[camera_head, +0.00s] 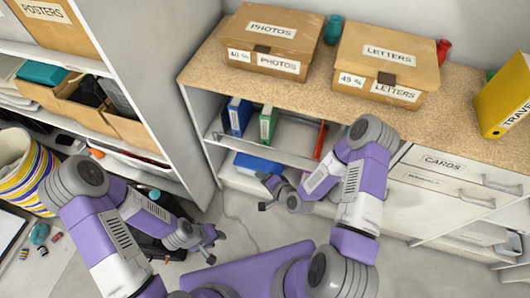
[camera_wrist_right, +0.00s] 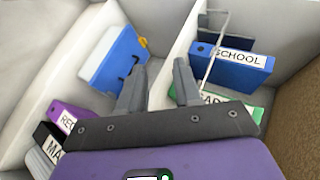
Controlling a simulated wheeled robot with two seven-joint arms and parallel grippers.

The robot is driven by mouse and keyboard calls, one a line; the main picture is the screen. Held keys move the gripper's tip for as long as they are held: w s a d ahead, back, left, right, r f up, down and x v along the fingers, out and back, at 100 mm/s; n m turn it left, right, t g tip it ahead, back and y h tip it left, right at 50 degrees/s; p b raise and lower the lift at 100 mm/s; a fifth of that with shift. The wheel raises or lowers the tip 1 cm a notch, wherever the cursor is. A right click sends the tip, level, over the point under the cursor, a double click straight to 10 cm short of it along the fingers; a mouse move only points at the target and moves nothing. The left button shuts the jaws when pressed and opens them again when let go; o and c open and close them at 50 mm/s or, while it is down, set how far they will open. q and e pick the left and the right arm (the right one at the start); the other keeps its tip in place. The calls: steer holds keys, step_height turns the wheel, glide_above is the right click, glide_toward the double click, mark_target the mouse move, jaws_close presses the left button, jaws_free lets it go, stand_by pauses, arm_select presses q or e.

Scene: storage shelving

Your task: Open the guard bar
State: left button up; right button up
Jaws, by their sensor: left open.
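The guard bar (camera_head: 250,146) is a thin pale rail across the front of the upper cabinet shelf, below the binders. It also shows in the right wrist view as a thin light bar (camera_wrist_right: 213,48) in front of the blue SCHOOL binder (camera_wrist_right: 232,66). My right gripper (camera_head: 264,192) is in front of the cabinet, lower than the bar. In the right wrist view its two fingers (camera_wrist_right: 160,88) are apart with nothing between them, and the right finger is close to the bar; contact cannot be told. My left gripper (camera_head: 214,246) is open and empty above the floor, away from the bar.
A green binder (camera_head: 268,124) stands behind the bar, with a red item (camera_head: 320,140) further right. A blue binder (camera_head: 258,163) lies on the lower shelf. Boxes labelled PHOTOS (camera_head: 272,40) and LETTERS (camera_head: 388,58) stand on the countertop (camera_head: 330,98). A shelf unit stands at left.

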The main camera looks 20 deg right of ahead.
steer(key=w+d+r+m+t+h+b, duration=0.1)
steer(key=w+m+t+b, duration=0.1)
steer(key=w, duration=0.4)
steer(key=w+d+r+m+t+b, duration=0.1)
steer(key=w+d+m+t+b, duration=0.1)
steer(key=w, duration=0.4)
steer(key=shift+d+m+t+h, duration=0.15)
steer(key=shift+m+t+h, duration=0.25)
steer(key=shift+m+t, duration=0.45)
jaws_close()
